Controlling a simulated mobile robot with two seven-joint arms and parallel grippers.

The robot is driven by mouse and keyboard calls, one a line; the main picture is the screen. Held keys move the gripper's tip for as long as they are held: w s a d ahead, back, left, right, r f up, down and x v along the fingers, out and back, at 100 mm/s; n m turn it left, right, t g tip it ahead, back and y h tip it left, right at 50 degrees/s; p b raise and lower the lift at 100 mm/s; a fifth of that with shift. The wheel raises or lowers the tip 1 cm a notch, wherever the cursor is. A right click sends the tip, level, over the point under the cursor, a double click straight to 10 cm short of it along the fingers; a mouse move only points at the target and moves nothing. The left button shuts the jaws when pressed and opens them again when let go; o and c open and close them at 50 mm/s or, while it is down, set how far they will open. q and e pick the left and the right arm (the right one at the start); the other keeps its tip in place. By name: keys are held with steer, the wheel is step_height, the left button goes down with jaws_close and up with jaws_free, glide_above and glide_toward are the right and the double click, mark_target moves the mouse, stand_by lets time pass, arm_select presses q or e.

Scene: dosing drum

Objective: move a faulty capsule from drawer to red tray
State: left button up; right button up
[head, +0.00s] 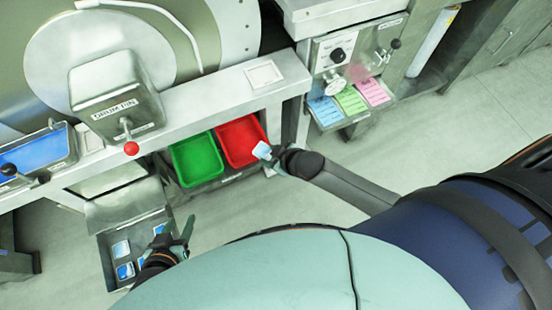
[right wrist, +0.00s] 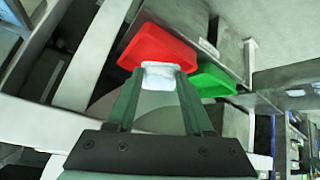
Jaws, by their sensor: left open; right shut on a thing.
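My right gripper (head: 272,154) is shut on a pale blue-white capsule (head: 261,150). In the head view the capsule is at the front right edge of the red tray (head: 239,138). In the right wrist view the capsule (right wrist: 158,76) is between the fingertips (right wrist: 158,88) and overlaps the edge of the red tray (right wrist: 158,45); its height above the tray is unclear. The open drawer (head: 101,254) at lower left holds several blue-and-white capsules (head: 121,249). My left gripper (head: 180,240) is open at the drawer's right side and partly covers its contents.
A green tray (head: 197,160) stands directly left of the red tray, under the machine's grey frame. A box with a red-knobbed lever (head: 131,148) is above. At right, a shelf holds blue, green and pink cards (head: 350,99). The floor before the trays is clear.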

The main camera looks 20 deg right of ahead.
mark_target(264, 146)
steer(key=w+f+b, duration=0.1)
steer(key=w+b, duration=0.2)
steer(key=w+f+b, duration=0.1)
steer(key=w, duration=0.1)
steer(key=shift+a+f, duration=0.1)
steer(key=shift+f, duration=0.2)
steer(key=shift+w+f+b, duration=0.7)
steer(key=shift+w+b, duration=0.05)
steer(key=shift+w+f, duration=0.1)
steer(key=shift+w, duration=0.1)
steer(key=o, duration=0.7)
steer(key=shift+o, duration=0.2)
